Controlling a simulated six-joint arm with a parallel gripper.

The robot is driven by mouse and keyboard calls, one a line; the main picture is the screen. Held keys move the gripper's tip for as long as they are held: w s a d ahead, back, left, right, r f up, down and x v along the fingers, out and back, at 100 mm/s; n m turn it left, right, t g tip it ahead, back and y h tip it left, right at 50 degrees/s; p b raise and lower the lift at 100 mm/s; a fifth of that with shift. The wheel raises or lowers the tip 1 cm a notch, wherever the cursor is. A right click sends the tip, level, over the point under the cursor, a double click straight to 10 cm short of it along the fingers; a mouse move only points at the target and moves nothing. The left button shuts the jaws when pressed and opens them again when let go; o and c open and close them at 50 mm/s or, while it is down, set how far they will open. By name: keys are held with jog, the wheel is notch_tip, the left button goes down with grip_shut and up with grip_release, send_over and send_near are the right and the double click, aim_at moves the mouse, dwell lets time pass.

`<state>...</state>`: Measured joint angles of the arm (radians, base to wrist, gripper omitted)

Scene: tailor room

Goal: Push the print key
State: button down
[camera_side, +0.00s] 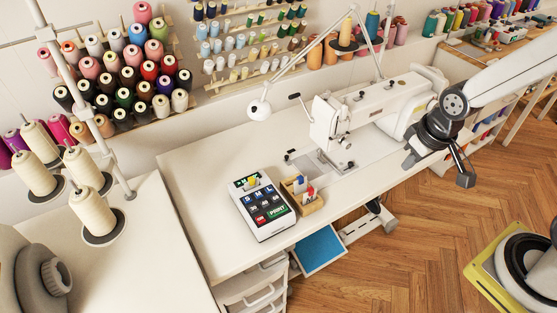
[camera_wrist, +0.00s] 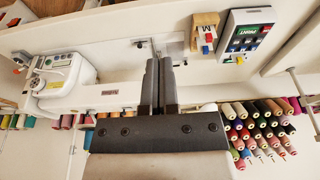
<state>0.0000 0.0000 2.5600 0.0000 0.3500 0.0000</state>
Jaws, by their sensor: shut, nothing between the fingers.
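A white label device (camera_side: 254,232) with dark, red and green keys lies on the white table in the side view. Its green print key (camera_side: 277,212) is at the device's lower right. The device also shows at the upper right of the wrist view (camera_wrist: 226,46), upside down, with the green print key (camera_wrist: 249,30) in sight. My gripper (camera_side: 466,178) is shut and empty, well to the right of the device and above the wood floor in the side view. In the wrist view my gripper (camera_wrist: 160,62) shows its fingers together, apart from the device.
A small wooden box (camera_side: 305,206) with coloured tags stands right beside the device. A white sewing machine (camera_side: 375,107) and a jointed lamp (camera_side: 259,110) stand behind. Thread cones (camera_side: 92,205) stand at left. The table's left part (camera_side: 200,190) is clear.

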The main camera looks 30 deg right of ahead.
jog(key=m+t+y, duration=0.2)
jog(key=m+t, duration=0.4)
jog(key=m, duration=1.9)
send_over(281, 212)
notch_tip(281, 212, down, 9)
jog(key=shift+r, duration=0.2)
jog(key=shift+w+a, duration=0.1)
jog(key=shift+f, duration=0.1)
jog(key=shift+f, duration=4.3)
